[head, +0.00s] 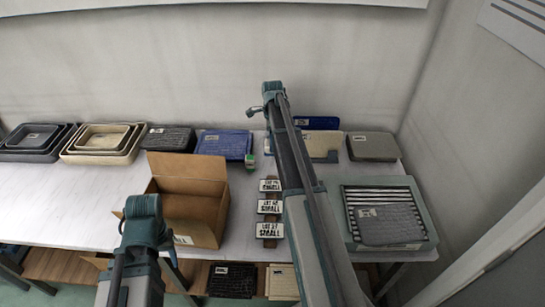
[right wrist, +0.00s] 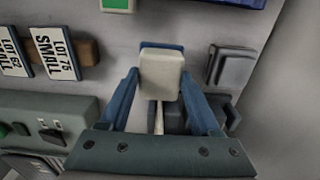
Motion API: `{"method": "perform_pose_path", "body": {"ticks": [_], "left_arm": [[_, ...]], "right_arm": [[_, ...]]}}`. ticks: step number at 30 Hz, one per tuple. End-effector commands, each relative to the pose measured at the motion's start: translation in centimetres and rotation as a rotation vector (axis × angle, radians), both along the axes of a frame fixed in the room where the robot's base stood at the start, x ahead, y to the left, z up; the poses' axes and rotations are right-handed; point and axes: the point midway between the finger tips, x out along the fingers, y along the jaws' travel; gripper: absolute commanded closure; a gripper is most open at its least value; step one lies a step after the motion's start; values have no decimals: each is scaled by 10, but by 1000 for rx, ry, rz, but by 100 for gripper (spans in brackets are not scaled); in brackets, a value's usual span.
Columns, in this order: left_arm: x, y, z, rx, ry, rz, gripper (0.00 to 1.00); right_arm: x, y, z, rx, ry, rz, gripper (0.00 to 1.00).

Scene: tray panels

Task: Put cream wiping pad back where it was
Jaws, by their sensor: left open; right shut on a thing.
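The cream wiping pad (right wrist: 160,72) is a small pale rounded block, seen in the right wrist view between the blue fingers of my right gripper (right wrist: 160,88). The gripper is shut on it, and the pad is above the table. In the head view my right arm hides this gripper and the pad. My left gripper (head: 143,207) is open and empty at the lower left, in front of the cardboard box (head: 187,168). A grey fixture (right wrist: 232,66) lies right of the pad in the wrist view; I cannot tell what it is.
Label blocks (head: 269,207) stand in a column left of my right arm. A small green and white item (head: 251,160) is beyond them. A grey-green tray with slats (head: 415,190) is right. Blue (head: 224,143), cream (head: 325,145) and grey (head: 373,146) panels line the back.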

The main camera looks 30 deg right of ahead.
Motion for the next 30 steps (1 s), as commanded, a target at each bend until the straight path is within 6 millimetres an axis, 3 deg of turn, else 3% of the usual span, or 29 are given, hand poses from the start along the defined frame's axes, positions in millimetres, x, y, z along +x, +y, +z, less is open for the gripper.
{"method": "perform_pose_path", "body": {"ticks": [1, 8, 18, 30], "left_arm": [[0, 0, -9, 0, 0, 0, 50], [0, 0, -11, 0, 0, 0, 50], [0, 0, -47, 0, 0, 0, 50], [0, 0, -49, 0, 0, 0, 50]], "right_arm": [[0, 0, -9, 0, 0, 0, 88], [0, 0, -11, 0, 0, 1, 88], [0, 0, -47, 0, 0, 1, 88], [0, 0, -49, 0, 0, 1, 88]]}}
